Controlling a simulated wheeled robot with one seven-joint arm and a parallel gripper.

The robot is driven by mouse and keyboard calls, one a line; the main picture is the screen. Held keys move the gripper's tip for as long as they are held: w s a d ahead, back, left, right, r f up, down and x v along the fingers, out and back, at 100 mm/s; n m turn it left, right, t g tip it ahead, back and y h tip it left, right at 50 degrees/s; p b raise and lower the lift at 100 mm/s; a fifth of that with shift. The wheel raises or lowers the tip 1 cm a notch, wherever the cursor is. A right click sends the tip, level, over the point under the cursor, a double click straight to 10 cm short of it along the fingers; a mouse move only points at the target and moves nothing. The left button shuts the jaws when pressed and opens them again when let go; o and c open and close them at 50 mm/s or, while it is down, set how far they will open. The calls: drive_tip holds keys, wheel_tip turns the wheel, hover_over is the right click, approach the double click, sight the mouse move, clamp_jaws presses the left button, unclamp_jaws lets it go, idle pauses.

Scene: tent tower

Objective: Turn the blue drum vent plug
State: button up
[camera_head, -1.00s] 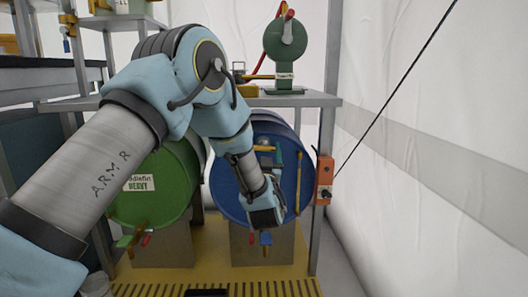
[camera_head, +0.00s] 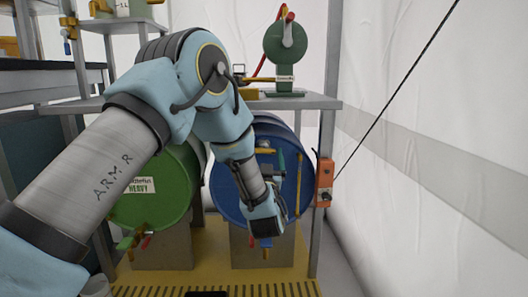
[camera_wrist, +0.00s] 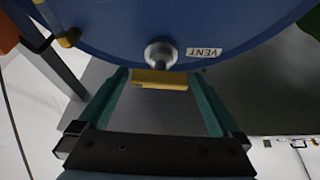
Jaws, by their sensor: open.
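The blue drum (camera_head: 228,190) lies on its side under the shelf with its round face toward me. Its vent plug (camera_head: 265,150) sits high on that face, with a yellow bar handle that looks level. In the wrist view the plug's yellow handle (camera_wrist: 160,80) stands out on a silver stem beside a VENT label (camera_wrist: 204,51). My gripper (camera_wrist: 159,76) is open, with one teal finger on each side of the handle and gaps between. In the head view my gripper (camera_head: 276,168) is in front of the drum face, and my arm hides part of the drum.
A green drum (camera_head: 150,200) stands to the left. A yellow upright bar (camera_head: 299,183) is on the blue drum's right side, near an orange box (camera_head: 325,180) on the post. A tap (camera_head: 265,242) is low on the blue drum. The shelf (camera_head: 300,101) is close above.

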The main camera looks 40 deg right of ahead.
drive_tip(key=p+v, duration=0.1)
drive_tip(key=v, duration=0.8)
drive_tip(key=shift+p, duration=0.35)
drive_tip(key=shift+s, duration=0.1)
drive_tip(key=w+a+n+g+y+p, duration=0.1)
drive_tip(key=w+a+g+y, duration=0.45)
drive_tip(key=w, duration=0.85)
drive_tip(key=w+a+n+y+p, duration=0.1)
drive_tip(key=w+a+n+y, duration=0.35)
drive_tip(key=a, duration=1.05)
drive_tip(key=s+a+f+g+y+p, duration=0.15)
drive_tip(key=a+g, duration=0.25)
drive_tip(key=a, duration=1.2)
drive_tip(key=s+a+r+n+g+y, duration=0.25)
drive_tip(key=s+a+g, duration=0.35)
drive_tip(key=s+a, duration=0.9)
wheel_tip(320, 180, up, 37)
drive_tip(key=w+a+p, duration=0.1)
drive_tip(key=w+p, duration=0.1)
drive_tip(key=p, duration=3.6)
drive_tip(key=shift+w+y+p, duration=0.3)
drive_tip(key=shift+y+p, duration=0.05)
drive_tip(key=shift+y, duration=0.05)
